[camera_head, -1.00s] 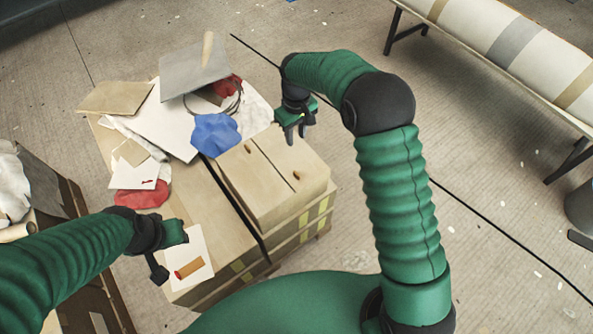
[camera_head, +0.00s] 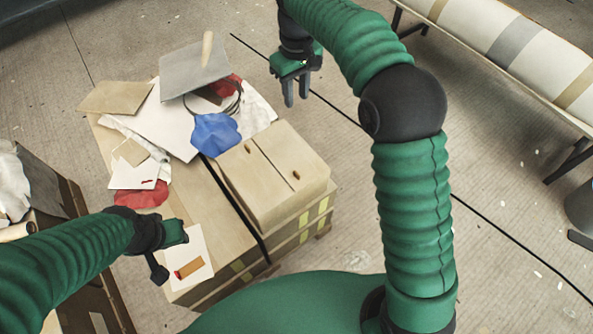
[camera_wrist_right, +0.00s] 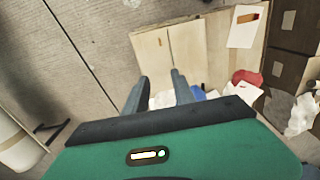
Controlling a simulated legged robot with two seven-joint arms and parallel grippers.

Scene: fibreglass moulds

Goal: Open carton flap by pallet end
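A tan carton (camera_head: 275,178) with closed top flaps, a seam and two small brown slots sits at the right end of a larger strapped box stack (camera_head: 222,222) on a pallet. In the right wrist view the carton (camera_wrist_right: 168,52) lies beyond the fingers. My right gripper (camera_head: 296,103) is open and empty, fingers pointing down, above and beyond the carton and clear of it. It also shows in the right wrist view (camera_wrist_right: 160,90) with its fingers apart. My left gripper (camera_head: 170,255) is near the white sheet at the stack's front left; its finger opening is unclear.
A blue cloth (camera_head: 215,135), a grey board (camera_head: 194,68), papers and a red cloth (camera_head: 142,194) clutter the stack's top. A striped roll on a bench (camera_head: 515,47) stands at the upper right. Floor between is mostly clear.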

